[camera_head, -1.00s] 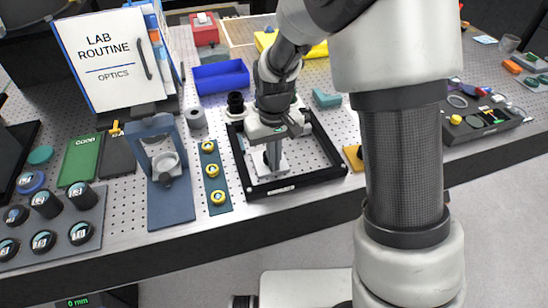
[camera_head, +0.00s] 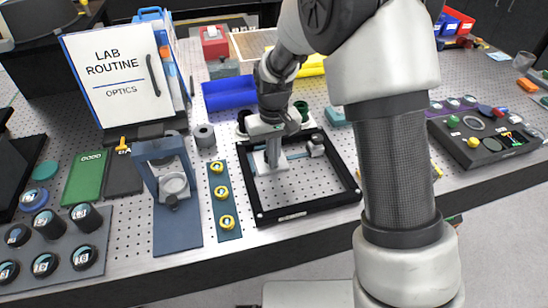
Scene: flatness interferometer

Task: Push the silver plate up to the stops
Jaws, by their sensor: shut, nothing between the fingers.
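The silver plate (camera_head: 270,169) lies flat inside a black rectangular frame (camera_head: 308,209), in its back left part. My gripper (camera_head: 271,163) is shut and points down over the plate, covering part of it. I cannot tell whether the fingertips touch the plate or stand just behind it. A small grey block (camera_head: 317,147) sits near the frame's back right corner; I cannot tell whether it is one of the stops. The back edge of the frame is partly hidden by my arm.
A blue strip with several yellow rings (camera_head: 222,194) and a blue stand (camera_head: 176,220) are left of the frame. A grey cylinder (camera_head: 204,136) and a blue bin (camera_head: 229,94) stand behind. The front part of the frame's inside is clear.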

